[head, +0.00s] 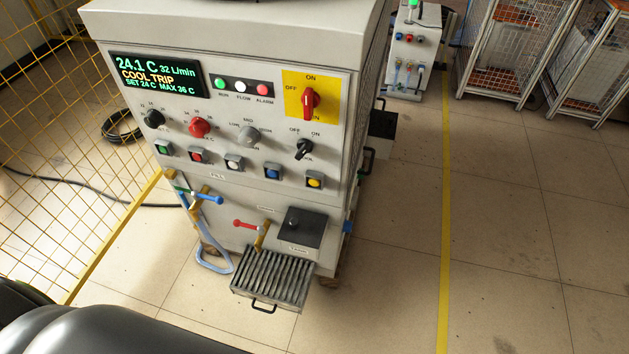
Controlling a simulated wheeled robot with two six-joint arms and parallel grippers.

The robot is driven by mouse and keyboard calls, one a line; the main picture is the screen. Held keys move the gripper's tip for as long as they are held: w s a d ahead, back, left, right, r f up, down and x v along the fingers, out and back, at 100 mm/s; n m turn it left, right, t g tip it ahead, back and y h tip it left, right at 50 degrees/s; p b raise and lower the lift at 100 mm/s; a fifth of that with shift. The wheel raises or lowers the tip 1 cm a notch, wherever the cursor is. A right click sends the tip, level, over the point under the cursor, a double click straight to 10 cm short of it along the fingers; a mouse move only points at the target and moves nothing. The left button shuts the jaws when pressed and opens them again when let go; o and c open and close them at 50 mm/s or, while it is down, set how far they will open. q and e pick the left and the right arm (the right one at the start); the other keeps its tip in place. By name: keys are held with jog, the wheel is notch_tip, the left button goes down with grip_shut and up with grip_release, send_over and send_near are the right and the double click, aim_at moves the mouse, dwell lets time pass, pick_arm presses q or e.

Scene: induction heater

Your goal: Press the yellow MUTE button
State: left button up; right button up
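The yellow MUTE button (314,182) is at the right end of the lower button row on the grey machine's front panel. Its label is too small to read. The row also has a green button (163,149), a red button (197,156), a white button (234,162) and a blue button (272,172). Neither of my grippers shows in the head view. Nothing covers the yellow button.
The panel has a lit display (157,76), several knobs and a red switch (310,103) on a yellow plate. Below are a blue-handled valve (207,198), a red-handled valve (250,225) and a protruding grated tray (270,280). A yellow mesh fence (60,130) stands left.

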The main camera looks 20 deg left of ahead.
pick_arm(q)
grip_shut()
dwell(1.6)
